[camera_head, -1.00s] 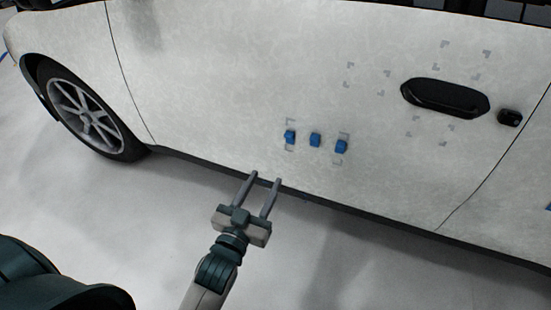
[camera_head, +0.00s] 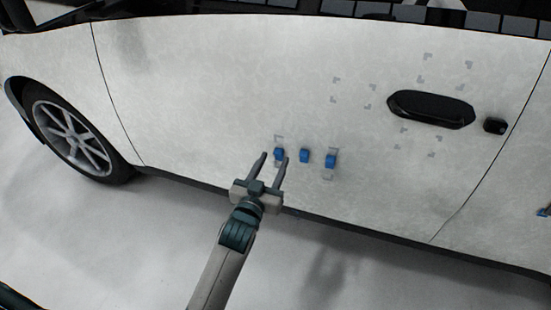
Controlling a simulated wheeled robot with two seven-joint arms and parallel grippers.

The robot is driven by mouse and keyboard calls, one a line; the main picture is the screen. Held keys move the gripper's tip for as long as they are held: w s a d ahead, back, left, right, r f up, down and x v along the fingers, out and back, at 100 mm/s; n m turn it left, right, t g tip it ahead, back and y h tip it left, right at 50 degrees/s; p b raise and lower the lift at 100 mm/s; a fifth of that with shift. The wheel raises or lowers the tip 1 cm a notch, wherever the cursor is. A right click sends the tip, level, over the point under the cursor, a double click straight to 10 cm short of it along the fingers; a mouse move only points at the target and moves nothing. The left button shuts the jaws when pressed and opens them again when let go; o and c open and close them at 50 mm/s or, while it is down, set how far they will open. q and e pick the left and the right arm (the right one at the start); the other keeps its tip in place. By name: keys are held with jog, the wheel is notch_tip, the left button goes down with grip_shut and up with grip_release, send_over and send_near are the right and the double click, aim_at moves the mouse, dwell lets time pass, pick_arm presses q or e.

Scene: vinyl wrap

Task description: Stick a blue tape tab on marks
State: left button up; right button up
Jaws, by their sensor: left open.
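Three blue tape tabs sit in a row low on the white car door (camera_head: 200,110): a left tab (camera_head: 279,154), a middle tab (camera_head: 304,156) and a right tab (camera_head: 331,160). Grey corner marks frame the row. Other grey corner marks form groups on the door: one left of the handle (camera_head: 353,93), one above it (camera_head: 446,70) and one below it (camera_head: 417,141). These groups show no blue tab inside. My left gripper (camera_head: 272,157) is open and empty, its fingertips at or just in front of the left tab; contact cannot be told. My right gripper is not in view.
The black door handle (camera_head: 431,109) sticks out at the right, with a small black lock piece (camera_head: 495,126) beside it. A front wheel (camera_head: 70,140) is at the left. Another small blue item (camera_head: 543,212) shows at the right edge. The grey floor is clear.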

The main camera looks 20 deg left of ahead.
pick_arm(q)
jog(key=shift+w, duration=1.35)
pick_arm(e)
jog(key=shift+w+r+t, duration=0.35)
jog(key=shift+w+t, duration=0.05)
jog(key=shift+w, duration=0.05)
pick_arm(q)
grip_shut()
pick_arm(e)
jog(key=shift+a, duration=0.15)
pick_arm(q)
jog(key=shift+s+p, duration=0.55)
jog(key=shift+s, duration=0.2)
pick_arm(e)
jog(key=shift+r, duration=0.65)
